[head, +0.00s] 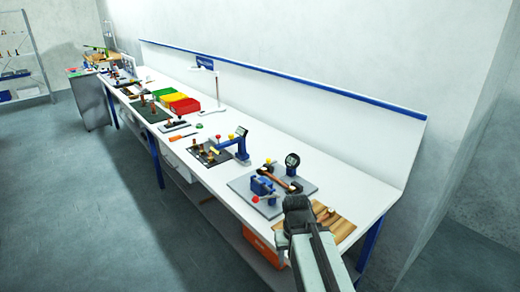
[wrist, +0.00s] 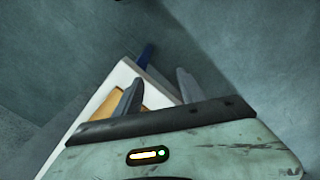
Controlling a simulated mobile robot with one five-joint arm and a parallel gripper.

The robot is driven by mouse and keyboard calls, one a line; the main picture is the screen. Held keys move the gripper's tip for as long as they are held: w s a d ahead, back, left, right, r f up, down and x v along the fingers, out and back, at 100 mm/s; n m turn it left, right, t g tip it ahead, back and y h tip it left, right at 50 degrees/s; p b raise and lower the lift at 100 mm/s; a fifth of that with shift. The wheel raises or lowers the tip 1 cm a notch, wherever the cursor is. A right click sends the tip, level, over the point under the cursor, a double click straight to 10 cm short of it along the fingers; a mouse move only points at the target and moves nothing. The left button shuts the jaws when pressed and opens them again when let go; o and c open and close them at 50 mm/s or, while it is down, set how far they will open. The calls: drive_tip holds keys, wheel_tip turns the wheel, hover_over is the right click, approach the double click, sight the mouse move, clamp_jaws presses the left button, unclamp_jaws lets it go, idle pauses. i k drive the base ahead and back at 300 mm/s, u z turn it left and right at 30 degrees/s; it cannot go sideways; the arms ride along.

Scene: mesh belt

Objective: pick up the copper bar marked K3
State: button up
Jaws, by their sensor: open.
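My gripper (wrist: 158,88) is open in the wrist view, its two fingers apart with nothing between them. In the head view my gripper (head: 297,207) is at the near right end of the bench, partly over a wooden board (head: 341,229). A copper-coloured bar (head: 279,178) lies across a grey plate fixture, between a blue clamp (head: 262,186) and a dial gauge (head: 292,161). I cannot read any K3 mark on it. My arm hides part of the wooden board; the wrist view shows a brown patch of it (wrist: 104,106).
The long white bench (head: 222,178) has a blue-topped back panel (head: 300,100). A blue and red-handled tool (head: 240,148) stands left of the fixture. Red, yellow and green bins (head: 172,98) stand farther back. An orange box (head: 262,246) sits under the bench. Floor at left is clear.

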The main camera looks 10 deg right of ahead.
sight(263, 171)
drive_tip(key=z, duration=0.05)
drive_tip(key=k, duration=0.6)
drive_tip(key=u, duration=0.8)
drive_tip(key=i, duration=1.3)
drive_tip(key=u, duration=0.65)
drive_tip(key=i, duration=1.55)
drive_tip(key=z, duration=0.9)
drive_tip(key=k, duration=0.75)
drive_tip(key=z, duration=0.15)
drive_tip(key=i, duration=0.9)
drive_tip(key=u, duration=0.05)
